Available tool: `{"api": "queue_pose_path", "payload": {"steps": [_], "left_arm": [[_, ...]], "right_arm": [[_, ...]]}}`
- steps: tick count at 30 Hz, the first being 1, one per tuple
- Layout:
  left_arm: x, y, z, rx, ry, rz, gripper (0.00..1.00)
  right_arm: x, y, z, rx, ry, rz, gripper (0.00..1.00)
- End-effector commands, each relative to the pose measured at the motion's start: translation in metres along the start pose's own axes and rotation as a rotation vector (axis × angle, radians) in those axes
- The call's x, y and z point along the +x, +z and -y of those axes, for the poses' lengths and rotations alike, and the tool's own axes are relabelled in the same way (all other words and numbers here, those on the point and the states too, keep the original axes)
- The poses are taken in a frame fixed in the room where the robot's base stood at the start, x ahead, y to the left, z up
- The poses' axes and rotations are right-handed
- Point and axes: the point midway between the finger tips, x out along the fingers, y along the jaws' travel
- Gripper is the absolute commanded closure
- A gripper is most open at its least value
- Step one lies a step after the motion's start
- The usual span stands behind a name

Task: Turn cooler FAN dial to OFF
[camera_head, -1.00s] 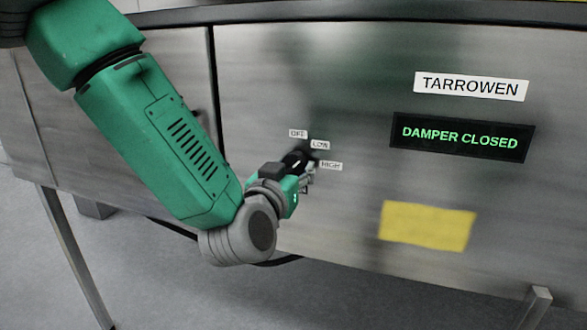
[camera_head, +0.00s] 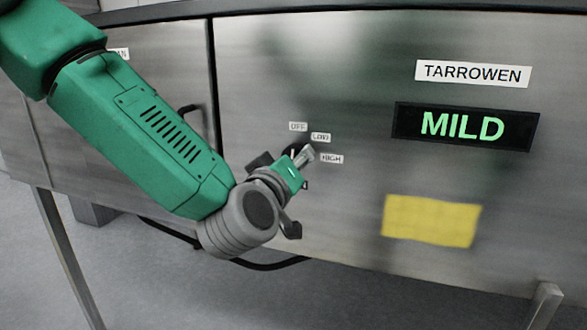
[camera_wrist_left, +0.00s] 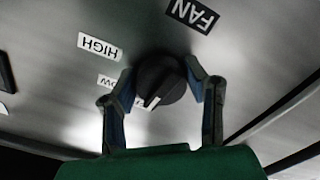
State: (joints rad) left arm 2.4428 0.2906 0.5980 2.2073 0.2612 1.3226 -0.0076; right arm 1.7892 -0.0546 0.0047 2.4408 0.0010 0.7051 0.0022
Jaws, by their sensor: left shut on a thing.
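The FAN dial (camera_wrist_left: 160,80) is a round black knob in the left wrist view, with a white pointer line on its lower rim. My left gripper (camera_wrist_left: 165,90) has a finger on each side of it and is shut on it. The pointer faces a white label that the dial and finger mostly hide. The HIGH label (camera_wrist_left: 99,47) and part of the LOW label (camera_wrist_left: 108,82) lie left of the dial. In the head view my left gripper (camera_head: 303,158) is at the panel beside the OFF (camera_head: 298,127), LOW and HIGH labels and mostly hides the dial.
A display (camera_head: 465,126) reads MILD in green, under a TARROWEN sign (camera_head: 473,73). A blank yellow sheet (camera_head: 431,220) is below it. A dark handle (camera_head: 188,110) is near the panel seam at left.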

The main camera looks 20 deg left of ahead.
Motion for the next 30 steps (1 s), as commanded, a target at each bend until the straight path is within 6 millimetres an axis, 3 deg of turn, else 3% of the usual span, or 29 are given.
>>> {"api": "queue_pose_path", "payload": {"steps": [10, 25, 26, 27, 30], "left_arm": [[0.0006, 0.0025, 0.0026, -0.130, -0.007, 0.005, 0.89], [0.0005, 0.0023, 0.0024, -0.147, -0.008, 0.006, 0.89], [0.0005, 0.0023, 0.0024, -0.147, -0.008, 0.006, 0.53], [0.0004, 0.0022, 0.0022, -0.147, -0.007, 0.005, 0.39], [-0.0006, 0.0014, 0.0012, -0.146, -0.005, 0.003, 0.39]], "right_arm": [[0.0090, 0.0005, 0.0001, 0.000, 0.000, 0.000, 0.60], [0.0095, 0.0005, 0.0001, 0.000, 0.000, 0.000, 0.60], [0.0095, 0.0005, 0.0001, 0.000, 0.000, 0.000, 0.60], [0.0095, 0.0005, 0.0001, 0.000, 0.000, 0.000, 0.60], [0.0095, 0.0005, 0.0000, 0.000, 0.000, 0.000, 0.60]]}}
